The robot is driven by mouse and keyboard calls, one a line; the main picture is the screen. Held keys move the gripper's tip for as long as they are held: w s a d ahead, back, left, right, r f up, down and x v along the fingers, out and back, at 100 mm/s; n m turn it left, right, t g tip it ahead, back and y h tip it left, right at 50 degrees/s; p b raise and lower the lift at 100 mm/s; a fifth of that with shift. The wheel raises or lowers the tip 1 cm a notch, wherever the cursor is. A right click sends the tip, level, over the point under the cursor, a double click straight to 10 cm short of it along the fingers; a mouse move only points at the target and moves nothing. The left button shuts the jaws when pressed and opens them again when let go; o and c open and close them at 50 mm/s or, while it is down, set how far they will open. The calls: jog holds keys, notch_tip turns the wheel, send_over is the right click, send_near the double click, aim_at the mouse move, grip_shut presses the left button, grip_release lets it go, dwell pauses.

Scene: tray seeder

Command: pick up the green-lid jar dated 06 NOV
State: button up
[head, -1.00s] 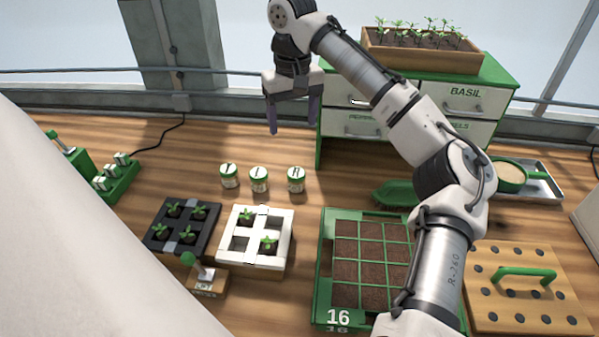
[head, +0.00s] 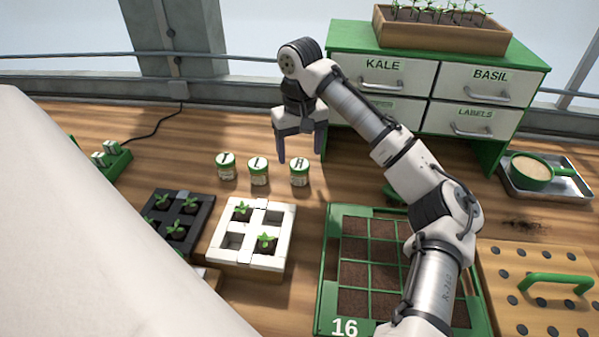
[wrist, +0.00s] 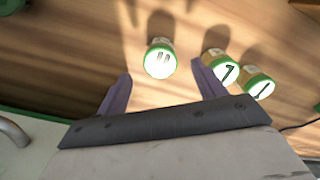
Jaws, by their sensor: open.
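Three small jars with green-rimmed white lids stand upright in a row on the wooden bench: a left jar (head: 226,167), a middle jar (head: 258,172) and a right jar (head: 299,174). Each lid bears a dark mark; no date is legible, so I cannot tell which is 06 NOV. My gripper (head: 300,157) is open and empty, pointing down above and around the right jar's position in the head view. In the wrist view, one jar (wrist: 160,62) lies between the lines of the open fingers (wrist: 162,74), apparently beyond their tips; the other two are to the right.
A white tray (head: 221,259) and a dark tray (head: 153,213) with seedlings stand in front of the jars. A green soil tray (head: 329,270) lies front right. A drawer cabinet (head: 430,95) stands behind my arm. Bare bench surrounds the jars.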

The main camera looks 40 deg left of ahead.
aim_at(300, 164)
jog(key=shift+f+p, duration=0.65)
jog(key=shift+f, duration=1.95)
jog(key=c, duration=1.1)
jog(key=shift+r, duration=0.15)
